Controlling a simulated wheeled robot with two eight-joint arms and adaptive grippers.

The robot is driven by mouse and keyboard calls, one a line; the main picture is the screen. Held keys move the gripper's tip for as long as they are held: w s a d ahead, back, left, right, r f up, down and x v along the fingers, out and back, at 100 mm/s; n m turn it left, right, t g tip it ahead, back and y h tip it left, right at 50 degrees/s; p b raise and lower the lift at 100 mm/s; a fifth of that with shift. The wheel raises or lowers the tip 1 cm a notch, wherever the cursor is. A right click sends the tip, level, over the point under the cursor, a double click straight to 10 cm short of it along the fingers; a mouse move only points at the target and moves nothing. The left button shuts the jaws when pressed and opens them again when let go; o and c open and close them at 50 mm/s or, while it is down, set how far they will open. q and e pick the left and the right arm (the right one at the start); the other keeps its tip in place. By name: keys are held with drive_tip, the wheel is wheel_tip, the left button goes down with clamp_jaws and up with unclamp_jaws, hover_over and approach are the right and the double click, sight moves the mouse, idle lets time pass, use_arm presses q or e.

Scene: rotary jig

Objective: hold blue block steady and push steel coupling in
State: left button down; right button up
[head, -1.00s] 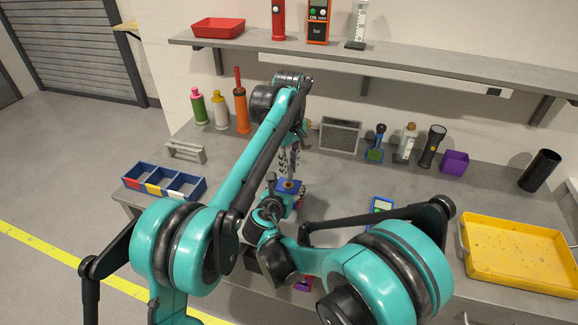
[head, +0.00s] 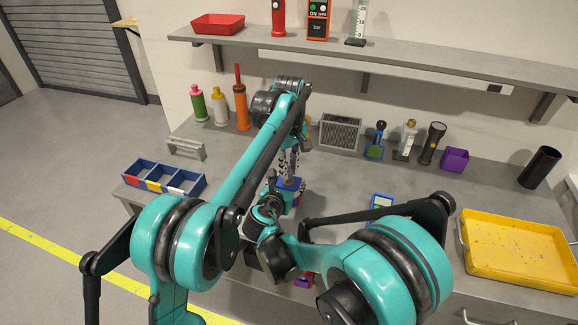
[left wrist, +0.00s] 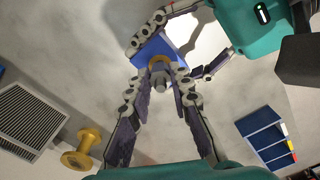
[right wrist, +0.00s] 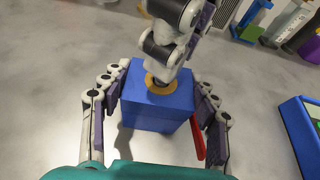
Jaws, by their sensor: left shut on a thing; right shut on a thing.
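The blue block (head: 291,187) stands on the bench in the head view, partly hidden by my arms. In the right wrist view the block (right wrist: 158,108) has a brass ring (right wrist: 160,86) on top. My right gripper (right wrist: 157,98) is shut on the block, one finger along each side. My left gripper (left wrist: 160,80) comes down from above, shut on the grey steel coupling (left wrist: 160,74). The coupling is over the brass ring (left wrist: 159,61), its lower end hidden. I cannot tell how deep it sits. The block also shows in the left wrist view (left wrist: 150,50).
A blue sectioned bin (head: 164,178) lies left and a yellow tray (head: 520,250) right. Bottles, a grey speaker-like box (head: 340,132), a flashlight (head: 432,144) and a purple box (head: 455,159) line the back. A red piece (right wrist: 197,140) is beside my right finger.

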use_arm(q)
drive_tip(key=shift+f, duration=0.75)
drive_tip(key=c, duration=1.3)
unclamp_jaws()
drive_tip(key=shift+r, duration=0.1)
wheel_tip(320, 180, up, 12)
use_arm(e)
drive_tip(key=o, duration=1.6)
drive_tip(key=shift+o, duration=0.2)
